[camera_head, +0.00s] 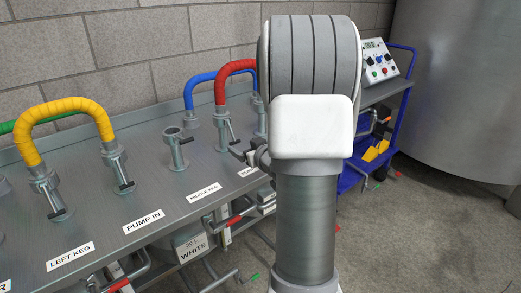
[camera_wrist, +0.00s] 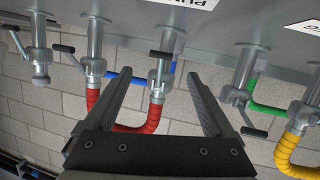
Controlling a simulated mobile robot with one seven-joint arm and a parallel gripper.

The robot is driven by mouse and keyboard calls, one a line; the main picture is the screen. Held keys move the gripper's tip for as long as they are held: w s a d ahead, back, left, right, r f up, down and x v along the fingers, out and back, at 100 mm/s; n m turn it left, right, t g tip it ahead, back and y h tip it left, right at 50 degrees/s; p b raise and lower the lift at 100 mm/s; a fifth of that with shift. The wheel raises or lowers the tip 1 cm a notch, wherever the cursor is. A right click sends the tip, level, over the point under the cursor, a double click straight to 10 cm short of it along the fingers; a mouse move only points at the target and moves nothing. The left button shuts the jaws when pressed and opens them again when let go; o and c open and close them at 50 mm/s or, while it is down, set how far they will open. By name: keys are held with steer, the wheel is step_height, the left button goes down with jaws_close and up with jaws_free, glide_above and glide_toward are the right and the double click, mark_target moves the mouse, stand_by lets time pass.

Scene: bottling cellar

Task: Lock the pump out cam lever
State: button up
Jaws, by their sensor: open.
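My gripper (camera_wrist: 158,74) is open in the wrist view, which looks upside down. A grey coupling (camera_wrist: 158,88) holding a red hose (camera_wrist: 152,122) shows between its fingers, farther off, with no contact visible. A lever with a dark grip (camera_wrist: 164,55) sits across this coupling's post, below a partly cut-off label (camera_wrist: 192,3) starting "PU"; this is probably the pump out cam lever. In the head view the red hose (camera_head: 236,66) runs from a coupling (camera_head: 222,118) to behind my arm.
A steel bench (camera_head: 95,205) carries several levered posts, a yellow hose (camera_head: 70,103) and a blue hose (camera_head: 203,77). An unhosed post (camera_head: 176,150) stands left of the red hose. A block wall (camera_head: 150,40) is behind. A blue cart (camera_head: 400,100) and large tank (camera_head: 460,80) stand right.

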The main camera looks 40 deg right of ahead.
steer(key=p+v, duration=0.2)
steer(key=v, duration=0.8)
steer(key=shift+s, duration=0.35)
steer(key=shift+r, duration=0.1)
